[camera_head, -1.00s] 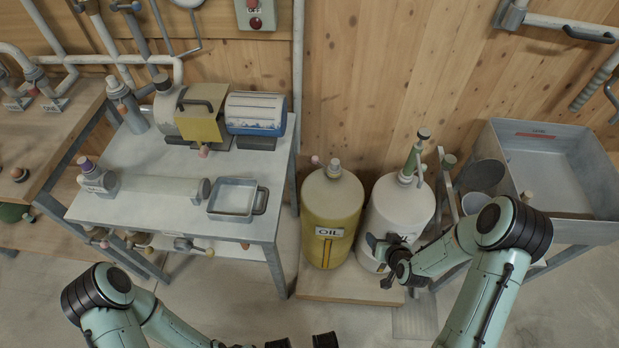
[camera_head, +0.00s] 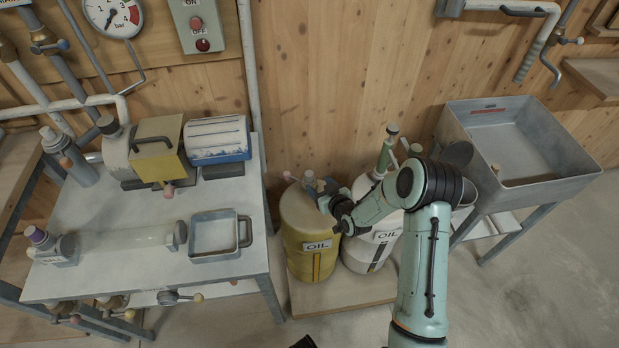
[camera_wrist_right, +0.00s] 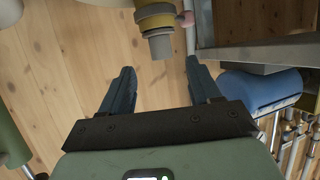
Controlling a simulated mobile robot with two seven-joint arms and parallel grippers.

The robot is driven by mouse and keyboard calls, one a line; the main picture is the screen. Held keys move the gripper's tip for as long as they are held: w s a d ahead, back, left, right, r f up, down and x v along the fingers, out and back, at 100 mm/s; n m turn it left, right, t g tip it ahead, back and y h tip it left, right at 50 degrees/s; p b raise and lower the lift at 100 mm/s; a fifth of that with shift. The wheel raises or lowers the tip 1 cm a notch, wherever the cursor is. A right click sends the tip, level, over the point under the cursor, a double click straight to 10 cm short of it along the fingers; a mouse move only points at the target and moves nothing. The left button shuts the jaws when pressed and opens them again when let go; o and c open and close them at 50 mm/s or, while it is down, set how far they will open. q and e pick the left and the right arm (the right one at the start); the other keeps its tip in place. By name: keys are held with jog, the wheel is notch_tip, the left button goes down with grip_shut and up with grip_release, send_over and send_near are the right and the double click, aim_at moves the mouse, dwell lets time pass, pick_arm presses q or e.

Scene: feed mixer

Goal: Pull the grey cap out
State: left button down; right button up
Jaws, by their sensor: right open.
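The grey cap (camera_head: 309,178) sits on top of the yellow oil drum (camera_head: 305,238). In the right wrist view the grey cap (camera_wrist_right: 160,44) is just ahead of my fingers, near the gap between them, with part of the yellow drum (camera_wrist_right: 154,14) behind it. My right gripper (camera_head: 326,196) is beside the drum's top, on its right. It is open and empty, its two dark fingers (camera_wrist_right: 160,78) spread apart and not visibly touching the cap. Only a dark bit of my left gripper (camera_head: 304,342) shows at the bottom edge, too little to tell its state.
A white oil drum (camera_head: 360,252) with a green-handled pump (camera_head: 388,150) stands close on the right, partly behind my right arm. A pink knob (camera_head: 287,174) is left of the cap. A metal table (camera_head: 130,272) stands left, a grey sink (camera_head: 530,150) right.

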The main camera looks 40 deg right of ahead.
aim_at(311, 178)
jog(key=x, duration=0.8)
jog(key=shift+w+f, duration=0.15)
jog(key=shift+w, duration=0.15)
grip_shut()
